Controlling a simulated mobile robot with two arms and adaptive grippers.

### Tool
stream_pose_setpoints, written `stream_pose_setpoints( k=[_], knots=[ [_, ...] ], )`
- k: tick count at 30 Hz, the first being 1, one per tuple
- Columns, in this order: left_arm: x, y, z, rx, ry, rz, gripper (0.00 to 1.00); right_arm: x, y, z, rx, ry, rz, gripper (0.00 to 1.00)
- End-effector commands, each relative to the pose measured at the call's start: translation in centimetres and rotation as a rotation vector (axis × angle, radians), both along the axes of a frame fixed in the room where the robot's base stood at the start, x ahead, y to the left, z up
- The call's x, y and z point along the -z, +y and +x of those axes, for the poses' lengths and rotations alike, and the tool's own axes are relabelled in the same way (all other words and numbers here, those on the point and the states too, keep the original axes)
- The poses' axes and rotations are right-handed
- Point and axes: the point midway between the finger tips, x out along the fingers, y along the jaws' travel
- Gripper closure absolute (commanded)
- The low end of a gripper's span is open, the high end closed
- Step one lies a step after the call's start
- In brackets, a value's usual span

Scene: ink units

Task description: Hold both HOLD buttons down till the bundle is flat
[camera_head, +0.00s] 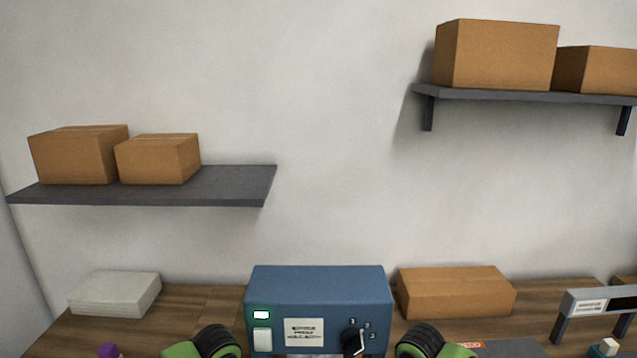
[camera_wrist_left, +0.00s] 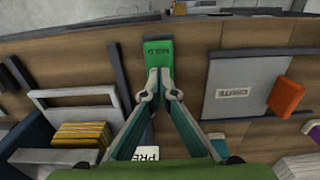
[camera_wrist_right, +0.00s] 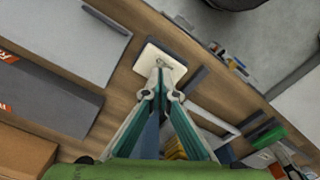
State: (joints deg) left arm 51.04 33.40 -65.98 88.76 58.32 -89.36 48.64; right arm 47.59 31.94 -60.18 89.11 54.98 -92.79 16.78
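In the left wrist view a green HOLD button (camera_wrist_left: 158,50) sits at the top middle, and my left gripper (camera_wrist_left: 160,74) is shut with its fingertips at its near edge; whether they press it I cannot tell. In the right wrist view a pale button-like pad (camera_wrist_right: 158,58) lies under the shut fingertips of my right gripper (camera_wrist_right: 160,66); its lettering is hidden and contact is unclear. A yellow layered bundle (camera_wrist_left: 82,134) shows beside the left fingers, next to a pale plate (camera_wrist_left: 40,158). It is partly hidden behind the right fingers. Both fingertips are outside the head view.
A blue control box (camera_head: 320,290) with a lit green lamp (camera_head: 261,315) and a black dial (camera_head: 353,342) stands at the back. A cardboard box (camera_head: 455,292) is to its right, a grey stack (camera_head: 115,293) to its left. A grey CRATE panel (camera_wrist_left: 238,88) lies right of the green button.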

Motion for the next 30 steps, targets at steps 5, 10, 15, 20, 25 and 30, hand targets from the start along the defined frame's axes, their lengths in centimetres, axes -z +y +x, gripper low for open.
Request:
stream_pose_setpoints(
  k=[5,10,15,20,25,30],
  knots=[
    [0.6,0.0,0.0,0.0,0.001,0.0,1.0,0.0,0.0,0.0,0.0,0.0,0.0,1.0],
    [1.1,0.0,0.0,0.0,0.002,0.0,1.0,0.0,0.0,0.0,0.0,0.0,0.0,1.0],
    [1.6,0.0,0.0,-0.001,0.002,0.0,1.0,0.0,0.0,0.0,0.0,0.0,0.0,1.0],
    [2.1,0.0,0.0,-0.001,0.001,0.0,1.0,0.0,0.0,0.0,0.0,0.0,0.0,1.0],
    [2.1,0.0,0.0,0.0,0.0,0.0,1.0,0.1,0.0,0.0,0.0,0.0,0.0,1.0],
    [2.1,0.0,0.0,0.0,0.001,0.0,1.0,0.6,0.0,0.0,0.001,0.001,-0.001,1.0]
  ],
)
